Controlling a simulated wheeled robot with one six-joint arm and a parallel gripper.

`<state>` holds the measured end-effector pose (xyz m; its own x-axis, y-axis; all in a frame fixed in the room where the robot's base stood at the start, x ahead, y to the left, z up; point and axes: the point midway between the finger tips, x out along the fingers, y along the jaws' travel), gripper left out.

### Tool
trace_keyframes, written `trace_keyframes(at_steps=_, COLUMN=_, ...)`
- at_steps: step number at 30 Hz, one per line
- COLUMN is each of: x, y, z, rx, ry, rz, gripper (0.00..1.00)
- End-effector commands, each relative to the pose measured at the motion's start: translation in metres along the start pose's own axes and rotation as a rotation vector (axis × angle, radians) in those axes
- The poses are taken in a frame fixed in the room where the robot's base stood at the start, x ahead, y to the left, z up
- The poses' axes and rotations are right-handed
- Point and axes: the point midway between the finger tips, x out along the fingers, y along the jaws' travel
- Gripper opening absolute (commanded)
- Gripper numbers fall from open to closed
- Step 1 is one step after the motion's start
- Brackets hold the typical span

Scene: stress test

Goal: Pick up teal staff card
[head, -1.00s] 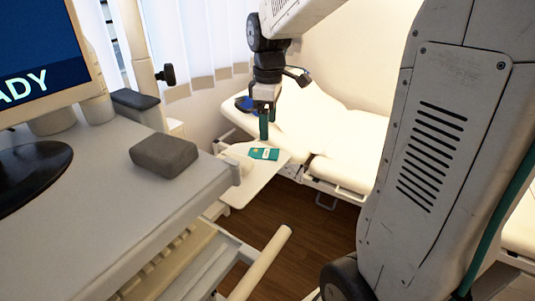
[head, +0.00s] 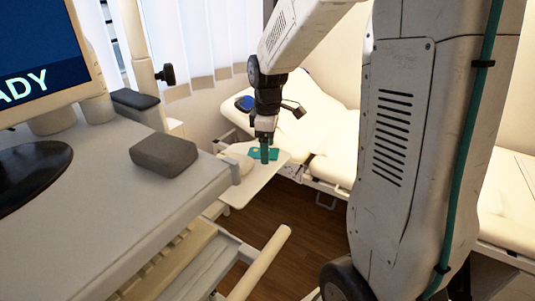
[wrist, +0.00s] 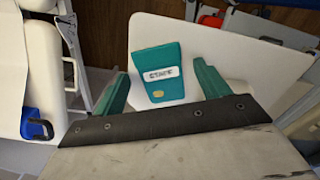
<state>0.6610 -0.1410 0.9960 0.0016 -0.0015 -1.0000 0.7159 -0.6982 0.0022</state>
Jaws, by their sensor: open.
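The teal staff card (wrist: 157,61) lies on a small white side shelf (wrist: 225,60). It carries a white label reading "STAFF" and a small gold chip. In the wrist view it sits between the two teal fingers of my gripper (wrist: 161,80), nearer the left one, with space on both sides. The gripper is open and empty. In the head view my gripper (head: 264,155) points down just over the card (head: 276,155), hiding its left part. Whether the fingertips touch the shelf cannot be told.
A padded bed (head: 330,120) stands behind the shelf. A grey counter (head: 130,220) with a dark grey block (head: 163,155) and a monitor (head: 40,50) is at the left. A pale rail (head: 260,262) sticks out in front. Wooden floor shows below the shelf.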

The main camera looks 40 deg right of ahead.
Motion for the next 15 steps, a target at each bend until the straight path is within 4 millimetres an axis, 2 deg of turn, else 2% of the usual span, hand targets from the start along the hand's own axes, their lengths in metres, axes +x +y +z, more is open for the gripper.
trace_keyframes(at_steps=9, x=0.0015, y=-0.0001, z=0.0, rx=0.0, ry=0.0, rz=0.0, gripper=0.75)
trace_keyframes(at_steps=11, x=0.0014, y=-0.0001, z=0.0, rx=0.0, ry=0.0, rz=0.0, gripper=0.61)
trace_keyframes(at_steps=13, x=0.0014, y=-0.0001, z=0.0, rx=0.0, ry=0.0, rz=0.0, gripper=0.41)
trace_keyframes(at_steps=15, x=0.0014, y=0.0, z=0.0, rx=0.0, ry=0.0, rz=0.0, gripper=0.4)
